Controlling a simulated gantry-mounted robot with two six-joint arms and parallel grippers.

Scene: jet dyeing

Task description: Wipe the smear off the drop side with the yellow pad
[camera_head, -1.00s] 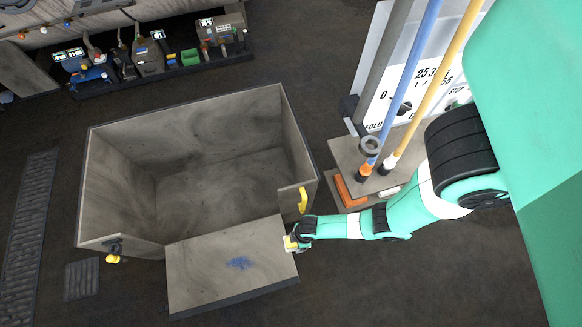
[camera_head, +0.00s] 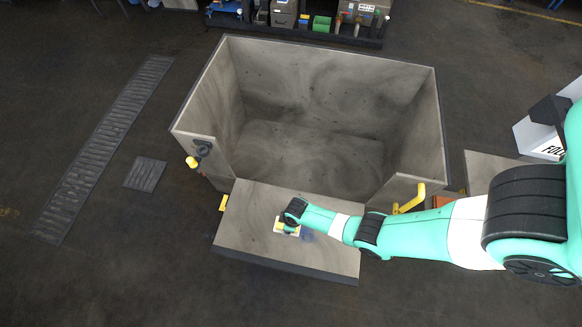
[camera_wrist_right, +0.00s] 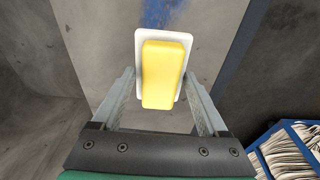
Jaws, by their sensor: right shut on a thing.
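The drop side (camera_head: 250,215) lies folded down flat at the front of the grey open box. The yellow pad (camera_wrist_right: 162,72), with a white base, is between the fingers of my right gripper (camera_wrist_right: 163,88), which is shut on it. In the head view the pad (camera_head: 282,227) is over the middle of the drop side; I cannot tell whether it touches. The blue smear (camera_wrist_right: 158,12) shows just beyond the pad in the right wrist view. In the head view the smear (camera_head: 308,235) is partly hidden by my right arm. My left gripper is not in view.
The box's walls (camera_head: 200,90) rise behind the drop side. A yellow handle (camera_head: 410,198) stands at its right front, close to my right arm. A black-and-yellow latch (camera_head: 200,152) is at the left. A blue container (camera_wrist_right: 290,145) shows lower right in the wrist view.

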